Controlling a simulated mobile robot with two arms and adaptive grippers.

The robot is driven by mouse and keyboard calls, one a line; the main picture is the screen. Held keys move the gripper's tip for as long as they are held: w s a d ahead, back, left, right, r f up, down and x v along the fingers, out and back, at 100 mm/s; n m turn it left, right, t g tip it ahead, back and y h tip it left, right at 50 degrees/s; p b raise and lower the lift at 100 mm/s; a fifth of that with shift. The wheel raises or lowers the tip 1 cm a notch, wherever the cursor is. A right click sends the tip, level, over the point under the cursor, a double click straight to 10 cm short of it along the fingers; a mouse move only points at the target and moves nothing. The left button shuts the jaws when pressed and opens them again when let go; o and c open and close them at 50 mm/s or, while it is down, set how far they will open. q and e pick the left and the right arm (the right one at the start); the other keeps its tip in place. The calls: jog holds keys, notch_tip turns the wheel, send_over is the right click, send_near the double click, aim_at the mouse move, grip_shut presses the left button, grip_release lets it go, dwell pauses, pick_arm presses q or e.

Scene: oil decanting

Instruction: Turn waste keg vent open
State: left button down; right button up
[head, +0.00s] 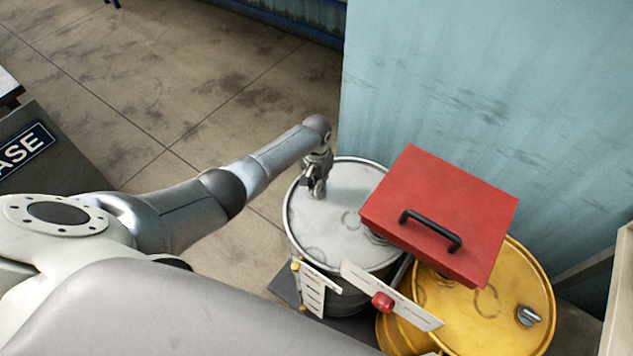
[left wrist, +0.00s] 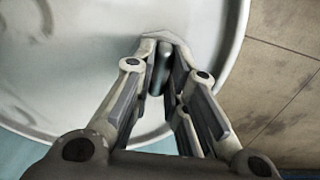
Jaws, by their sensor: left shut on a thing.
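A grey keg with a pale lid (head: 345,215) stands beside the blue wall, and its lid fills much of the left wrist view (left wrist: 85,70). My left gripper (head: 318,190) is at the far left part of this lid. In the left wrist view the fingers (left wrist: 164,75) are shut on a small dark upright piece (left wrist: 161,66), which looks like the vent handle. The fingers hide most of the vent, so I cannot tell its turn angle. My right gripper is not in view.
A red box lid with a black handle (head: 440,210) overlaps the grey keg and a yellow drum (head: 490,310). The drum has a small silver fitting (head: 528,316). Tags (head: 312,285) hang at the front. The blue wall (head: 490,80) rises behind; the floor (head: 190,80) at left is clear.

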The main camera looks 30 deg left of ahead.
pick_arm(q)
jog(key=c, duration=1.4)
grip_release()
jog(key=shift+c, duration=0.2)
jog(key=shift+r, duration=0.1)
notch_tip(320, 180, up, 12)
